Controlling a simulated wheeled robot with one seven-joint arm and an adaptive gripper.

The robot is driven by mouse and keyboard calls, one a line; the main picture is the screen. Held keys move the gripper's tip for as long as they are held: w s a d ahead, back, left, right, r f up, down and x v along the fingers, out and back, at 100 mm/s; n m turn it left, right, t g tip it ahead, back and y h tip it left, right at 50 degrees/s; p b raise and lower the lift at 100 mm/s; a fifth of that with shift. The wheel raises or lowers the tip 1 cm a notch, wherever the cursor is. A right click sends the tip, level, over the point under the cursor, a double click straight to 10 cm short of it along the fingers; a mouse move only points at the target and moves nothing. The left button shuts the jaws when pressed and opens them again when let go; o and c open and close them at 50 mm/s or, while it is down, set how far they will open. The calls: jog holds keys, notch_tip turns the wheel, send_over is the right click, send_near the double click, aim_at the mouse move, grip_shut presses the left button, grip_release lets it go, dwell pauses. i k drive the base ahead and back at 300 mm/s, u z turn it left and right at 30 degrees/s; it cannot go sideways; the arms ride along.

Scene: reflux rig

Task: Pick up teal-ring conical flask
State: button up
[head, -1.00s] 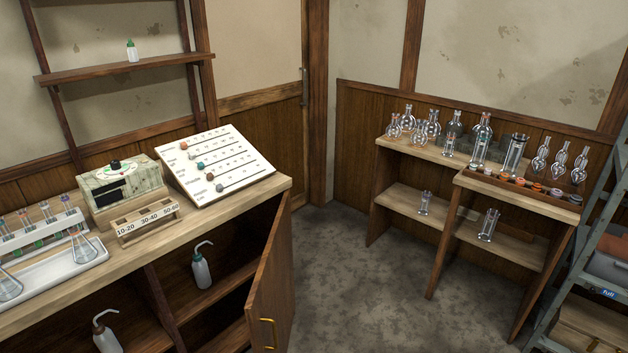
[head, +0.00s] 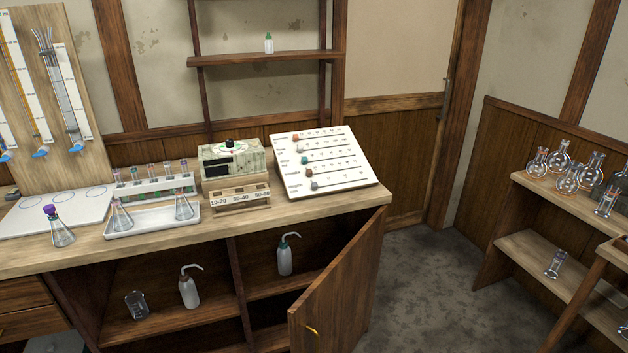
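Three conical flasks show on the bench at the left. One flask with a purple top (head: 62,232) stands on the wood in front of the white board. A second flask (head: 122,217) stands at the left end of the white tray (head: 152,221), and a third flask (head: 183,207) stands at its right end. The ring colours are too small to tell, so I cannot say which flask has the teal ring. My gripper is not in view.
A test-tube rack (head: 150,188) stands behind the tray. A box with a dial (head: 232,160) and a sloped slider board (head: 322,162) are to the right. The cupboard door (head: 345,285) hangs open below. Floor (head: 430,270) is clear right of it.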

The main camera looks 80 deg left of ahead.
aim_at(61, 237)
jog(key=z, duration=5.8)
jog(key=i, duration=1.15)
